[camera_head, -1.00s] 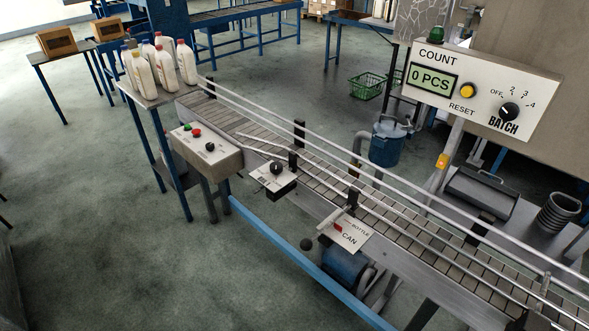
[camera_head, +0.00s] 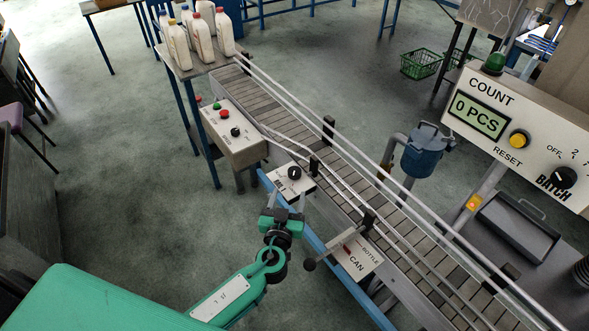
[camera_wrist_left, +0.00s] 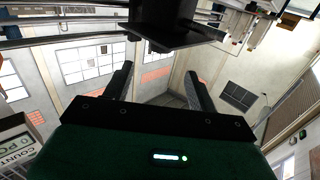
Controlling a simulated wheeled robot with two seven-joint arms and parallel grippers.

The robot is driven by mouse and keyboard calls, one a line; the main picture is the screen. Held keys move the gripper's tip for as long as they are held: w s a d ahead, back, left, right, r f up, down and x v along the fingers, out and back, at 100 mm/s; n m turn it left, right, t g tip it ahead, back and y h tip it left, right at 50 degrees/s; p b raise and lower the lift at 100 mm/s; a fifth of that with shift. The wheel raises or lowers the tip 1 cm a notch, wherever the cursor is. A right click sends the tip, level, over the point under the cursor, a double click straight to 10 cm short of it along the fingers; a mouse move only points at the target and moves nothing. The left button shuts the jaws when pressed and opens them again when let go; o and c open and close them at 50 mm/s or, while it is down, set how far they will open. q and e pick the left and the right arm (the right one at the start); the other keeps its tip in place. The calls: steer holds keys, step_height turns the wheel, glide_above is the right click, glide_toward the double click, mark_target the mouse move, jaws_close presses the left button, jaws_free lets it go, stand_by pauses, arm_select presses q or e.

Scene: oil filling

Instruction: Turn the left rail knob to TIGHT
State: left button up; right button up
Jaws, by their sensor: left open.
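The left rail knob (camera_head: 294,172) is a round black knob on a white plate (camera_head: 283,182) fixed to the near side of the conveyor. Its pointer and the plate's small lettering are too small to read. My left gripper (camera_head: 287,200) is open and empty, just in front of and below the knob plate, apart from the knob. In the left wrist view its two dark fingers (camera_wrist_left: 160,75) stand spread apart, with nothing between them. A dark box-like part (camera_wrist_left: 172,25) hangs above the fingertips there; the knob's face is not visible in that view.
A BOTTLE/CAN plate (camera_head: 359,258) with a ball-ended lever (camera_head: 310,264) is close on the right of my left gripper. A control box (camera_head: 234,137) with buttons is on the left. White bottles (camera_head: 201,38) stand on the far table. A counter panel (camera_head: 520,135) reads 0 PCS.

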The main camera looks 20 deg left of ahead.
mark_target(293, 176)
arm_select(q)
steer(key=w+p, duration=0.1)
steer(key=w, duration=0.1)
steer(key=w+p, duration=0.1)
steer(key=w, duration=0.2)
steer(key=w+a+p, duration=0.1)
steer(key=w, duration=0.1)
steer(key=shift+w+r, duration=0.1)
steer(key=shift+w, duration=0.8)
arm_select(e)
steer(key=r, duration=0.1)
steer(key=w+r, duration=0.1)
steer(key=d+r, duration=0.1)
steer(key=r, duration=0.1)
steer(key=shift+w+d+r, duration=0.1)
steer(key=shift+w, duration=0.15)
arm_select(q)
steer(key=shift+c, duration=0.2)
steer(key=c, duration=0.9)
steer(key=shift+f, duration=0.2)
steer(key=shift+c, duration=0.2)
arm_select(e)
steer(key=shift+a, duration=0.3)
